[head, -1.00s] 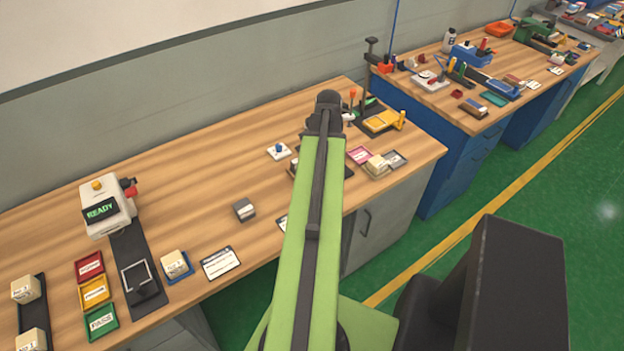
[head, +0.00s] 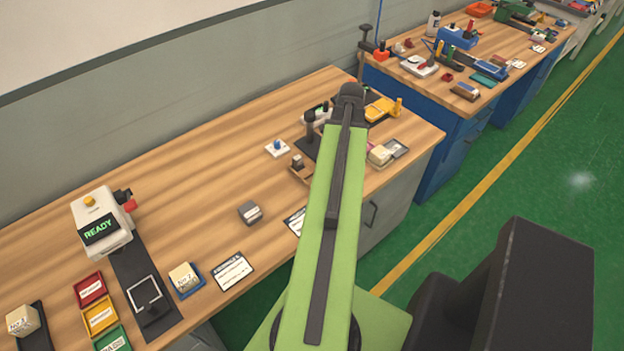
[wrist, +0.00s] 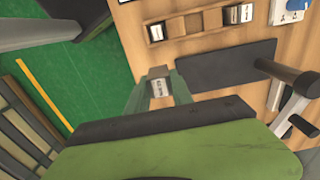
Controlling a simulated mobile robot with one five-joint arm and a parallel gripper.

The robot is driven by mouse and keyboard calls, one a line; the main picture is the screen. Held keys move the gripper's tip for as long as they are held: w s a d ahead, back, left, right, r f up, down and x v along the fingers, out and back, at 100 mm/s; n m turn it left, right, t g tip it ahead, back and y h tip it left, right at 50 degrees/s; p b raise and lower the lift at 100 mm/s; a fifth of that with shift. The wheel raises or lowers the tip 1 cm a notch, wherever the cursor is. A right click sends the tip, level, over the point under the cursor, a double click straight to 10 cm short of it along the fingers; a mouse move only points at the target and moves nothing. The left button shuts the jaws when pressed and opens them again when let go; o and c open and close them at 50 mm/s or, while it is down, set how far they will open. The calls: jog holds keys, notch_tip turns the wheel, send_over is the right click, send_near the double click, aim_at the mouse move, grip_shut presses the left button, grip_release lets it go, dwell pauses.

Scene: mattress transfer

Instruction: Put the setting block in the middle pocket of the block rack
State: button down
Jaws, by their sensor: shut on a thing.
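My gripper (wrist: 160,88) is shut on a small grey block with a white label, the setting block (wrist: 160,86). The label is too small to read. In the head view my arm hides the held block. The wooden block rack (wrist: 173,30) lies beyond the fingers at the top of the wrist view, apart from the held block. In the head view the rack (head: 302,174) is partly behind my arm.
A black mat (wrist: 225,68) and a dark lever fixture (wrist: 290,80) stand beside the rack. A white plate with a blue knob (head: 277,149) is close by. A loose grey block (head: 250,212) and a card (head: 232,271) lie left of the rack, with bare bench between.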

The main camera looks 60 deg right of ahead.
jog(key=w+f+b, duration=0.2)
jog(key=w, duration=0.1)
jog(key=w+a+f+b, duration=0.1)
jog(key=w+f, duration=0.1)
jog(key=w, duration=0.1)
jog(key=w+a+f+b, duration=0.1)
jog(key=w+f+b, duration=0.1)
jog(key=w, duration=0.1)
jog(key=shift+w+a+f+b, duration=0.2)
jog(key=shift+w+a+b, duration=0.05)
jog(key=shift+w+b, duration=0.05)
jog(key=shift+w+a, duration=0.15)
jog(key=shift+w, duration=0.2)
notch_tip(320, 180, down, 4)
jog(key=b, duration=0.4)
jog(key=shift+f, duration=0.2)
jog(key=shift+r, duration=0.2)
jog(key=shift+f, duration=0.15)
jog(key=c, duration=1.6)
grip_release()
jog(key=shift+f, duration=0.1)
jog(key=o, duration=0.5)
jog(key=shift+r, duration=0.2)
